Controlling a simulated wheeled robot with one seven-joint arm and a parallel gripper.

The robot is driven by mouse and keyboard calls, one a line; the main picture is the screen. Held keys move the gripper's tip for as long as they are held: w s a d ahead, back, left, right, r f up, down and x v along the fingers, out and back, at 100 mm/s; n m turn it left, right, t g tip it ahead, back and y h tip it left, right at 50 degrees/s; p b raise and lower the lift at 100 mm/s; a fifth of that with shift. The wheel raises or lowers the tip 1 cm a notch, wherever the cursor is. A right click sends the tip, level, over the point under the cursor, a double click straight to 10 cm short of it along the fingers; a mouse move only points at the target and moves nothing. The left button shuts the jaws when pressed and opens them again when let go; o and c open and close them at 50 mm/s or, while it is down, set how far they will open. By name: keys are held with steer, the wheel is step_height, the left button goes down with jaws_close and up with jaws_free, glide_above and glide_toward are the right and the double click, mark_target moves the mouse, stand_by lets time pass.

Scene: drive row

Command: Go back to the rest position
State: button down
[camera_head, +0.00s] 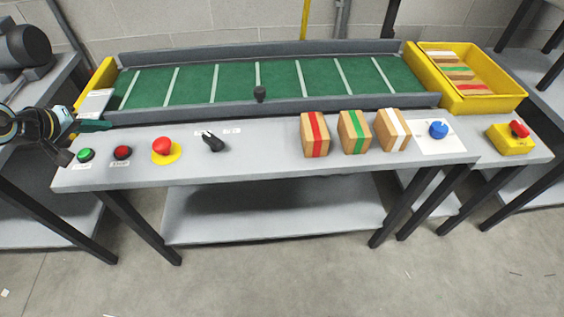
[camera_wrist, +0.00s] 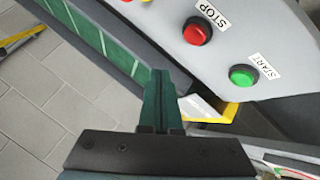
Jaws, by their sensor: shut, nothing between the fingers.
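My gripper (camera_head: 103,125) is at the far left in the head view, over the left end of the grey table (camera_head: 262,160). Its teal fingers point to the right, above the green start button (camera_head: 86,155). In the wrist view my gripper (camera_wrist: 158,75) shows two green fingers pressed together with nothing between them. The wrist view also shows the green start button (camera_wrist: 242,75) and the red stop button (camera_wrist: 197,31) to the right of the fingers, apart from them.
The green belt (camera_head: 238,84) runs behind the buttons. A red mushroom button (camera_head: 162,145), a black switch (camera_head: 213,142) and striped blocks (camera_head: 314,135) stand along the table. A yellow bin (camera_head: 506,98) is at the right. Floor in front is clear.

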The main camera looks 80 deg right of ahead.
stand_by(0.4)
steer(key=w+a+r+n+t+y, duration=0.15)
steer(key=w+a, duration=0.25)
steer(key=a, duration=0.5)
steer(key=w+a+r+n+t+y, duration=0.1)
steer(key=w+a+r+y, duration=0.2)
steer(key=a, duration=0.6)
steer(key=w+a+r+n+t+y, duration=0.15)
steer(key=w+a, duration=0.35)
steer(key=a, duration=0.5)
steer(key=s+a+r+n+y, duration=0.1)
steer(key=s+a, duration=0.1)
steer(key=a, duration=0.4)
steer(key=s+a+r+n+g+y, duration=0.1)
steer(key=s+a+r+n, duration=0.1)
steer(key=a, duration=0.5)
steer(key=s+a+r+n+y, duration=0.1)
steer(key=s+a+r, duration=0.1)
steer(key=a, duration=0.5)
steer(key=shift+s+r+n+g, duration=0.3)
steer(key=shift+s+g, duration=0.1)
steer(key=shift+s, duration=0.5)
